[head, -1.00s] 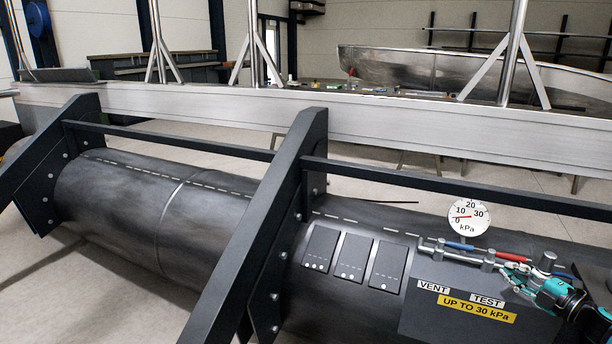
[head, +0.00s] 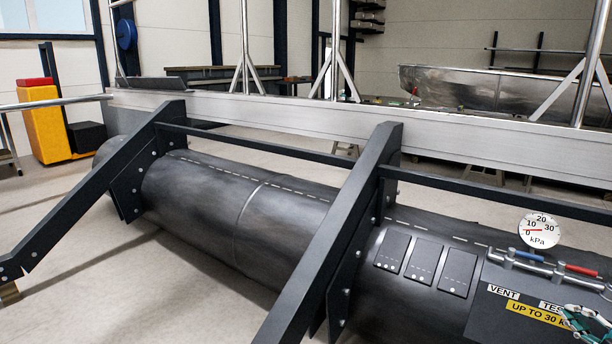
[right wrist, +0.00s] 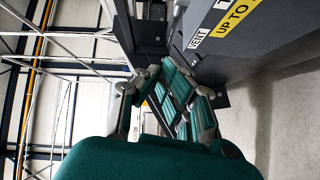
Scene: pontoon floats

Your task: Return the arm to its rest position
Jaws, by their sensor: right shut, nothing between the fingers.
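My right gripper (head: 586,326) is at the lower right corner of the head view, in front of the yellow "UP TO 30 kPa" label (head: 536,313). It is shut and empty, and partly cut off by the frame edge. In the right wrist view its teal fingers (right wrist: 176,84) are together, with the dark valve box (right wrist: 262,45) to their upper right. Behind it in the head view are a blue valve handle (head: 530,255) and a red one (head: 581,269), both apart from the gripper. My left gripper is not in view.
The dark float (head: 215,205) lies between black braces (head: 345,225). A round gauge (head: 540,230) above the valves has its needle near the low end. A silver beam (head: 270,113) runs behind. Pale floor (head: 160,290) is clear at front left.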

